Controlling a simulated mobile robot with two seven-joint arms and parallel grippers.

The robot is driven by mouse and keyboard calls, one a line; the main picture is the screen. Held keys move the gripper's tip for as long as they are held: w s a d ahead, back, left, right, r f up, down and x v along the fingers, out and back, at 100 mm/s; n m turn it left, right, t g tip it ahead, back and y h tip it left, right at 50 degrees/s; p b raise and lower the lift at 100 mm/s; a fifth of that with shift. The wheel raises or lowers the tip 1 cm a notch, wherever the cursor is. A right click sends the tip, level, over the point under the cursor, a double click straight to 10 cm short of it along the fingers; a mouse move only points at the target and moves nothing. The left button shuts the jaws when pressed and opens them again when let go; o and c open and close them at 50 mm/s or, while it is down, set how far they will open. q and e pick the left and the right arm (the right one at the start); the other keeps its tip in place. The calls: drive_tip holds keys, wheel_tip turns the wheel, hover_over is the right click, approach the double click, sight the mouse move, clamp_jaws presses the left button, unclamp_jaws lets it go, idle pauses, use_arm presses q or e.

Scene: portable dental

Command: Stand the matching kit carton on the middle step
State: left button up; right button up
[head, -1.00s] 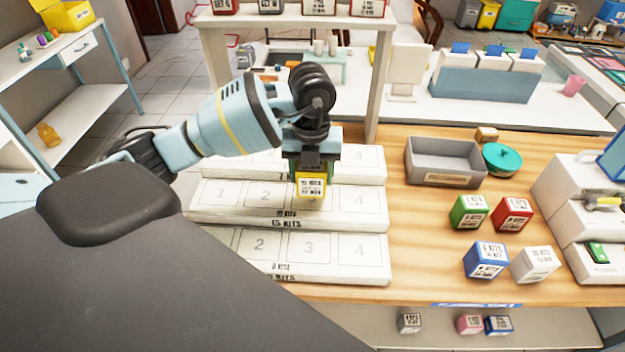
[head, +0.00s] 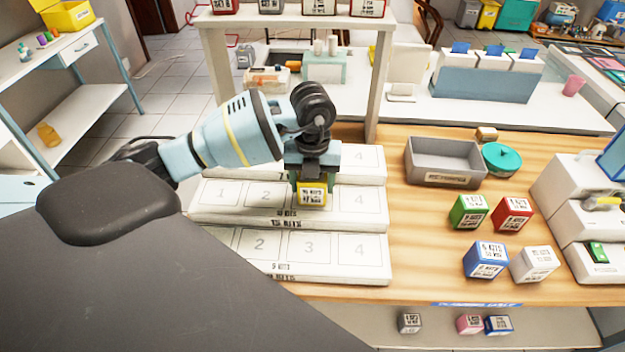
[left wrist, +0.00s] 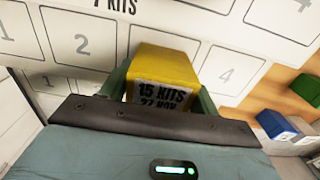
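My left gripper (head: 312,184) is at slot 3 of the white stepped stand, over the middle step (head: 228,195). Its fingers are closed on the sides of a yellow carton (head: 312,194). In the left wrist view the yellow carton (left wrist: 165,72) sits between the two green fingers, and its label reads 15 KITS, 27 NOV. It looks upright and covers slot 3, between slots 2 and 4. Whether its base touches the step cannot be told. The middle step's front print, partly hidden, is hard to read now. My right gripper is not in view.
Green (head: 468,211), red (head: 512,214), blue (head: 486,260) and white (head: 534,263) cartons stand on the wooden counter to the right. A grey tray (head: 445,176) and a teal round lid (head: 502,158) are behind them. A shelf post (head: 378,80) rises close behind the stand.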

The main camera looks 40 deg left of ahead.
use_arm(q)
drive_tip(key=o, duration=0.3)
wheel_tip(320, 180, up, 12)
drive_tip(key=shift+r+p, duration=0.2)
drive_tip(key=shift+p, duration=0.2)
